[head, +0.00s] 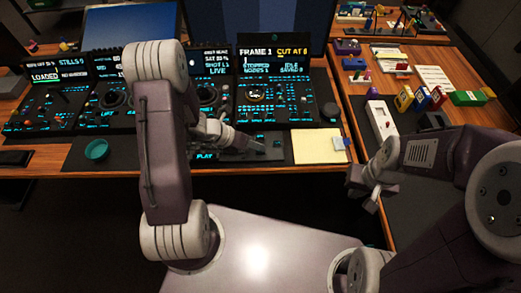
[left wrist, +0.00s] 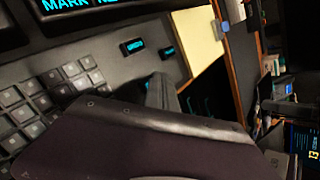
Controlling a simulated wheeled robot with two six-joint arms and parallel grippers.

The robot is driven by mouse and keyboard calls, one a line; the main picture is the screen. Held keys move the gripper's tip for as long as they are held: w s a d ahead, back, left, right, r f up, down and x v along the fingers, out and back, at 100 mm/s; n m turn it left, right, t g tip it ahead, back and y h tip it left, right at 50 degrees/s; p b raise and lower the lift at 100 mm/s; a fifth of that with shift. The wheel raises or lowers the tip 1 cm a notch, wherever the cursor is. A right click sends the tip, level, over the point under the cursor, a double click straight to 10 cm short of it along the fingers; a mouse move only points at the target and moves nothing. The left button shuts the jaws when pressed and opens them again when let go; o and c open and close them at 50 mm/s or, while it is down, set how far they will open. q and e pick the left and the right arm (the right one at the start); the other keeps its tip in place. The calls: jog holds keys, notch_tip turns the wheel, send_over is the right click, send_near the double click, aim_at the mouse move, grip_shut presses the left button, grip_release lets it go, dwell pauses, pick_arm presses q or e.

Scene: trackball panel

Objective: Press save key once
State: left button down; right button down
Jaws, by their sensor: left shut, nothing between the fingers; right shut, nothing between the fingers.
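Two small dark keys with cyan labels stand on the black desk strip; the left wrist view shows one key (left wrist: 132,46) and another key (left wrist: 165,52) beside it. Their labels are too blurred to tell which is the save key. My left gripper (head: 258,148) is shut and empty, low over the strip close to these keys. In the left wrist view its fingers (left wrist: 172,92) lie below the keys in the picture; contact cannot be told. My right gripper (head: 366,196) is shut and empty, off the desk's front edge at right.
A console panel (head: 275,118) with lit buttons and a screen (head: 272,58) reading "FRAME 1" stands behind. A keyboard (left wrist: 25,110) lies beside the left gripper. A yellow pad (head: 318,146) lies right of the keys.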

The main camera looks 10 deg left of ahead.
pick_arm(q)
jog(key=shift+f, duration=0.2)
jog(key=shift+r, duration=0.15)
jog(key=shift+r+p, duration=0.8)
notch_tip(320, 180, up, 5)
jog(key=p, duration=0.4)
jog(key=shift+r+p, duration=0.1)
jog(key=shift+p, duration=0.3)
dwell(0.4)
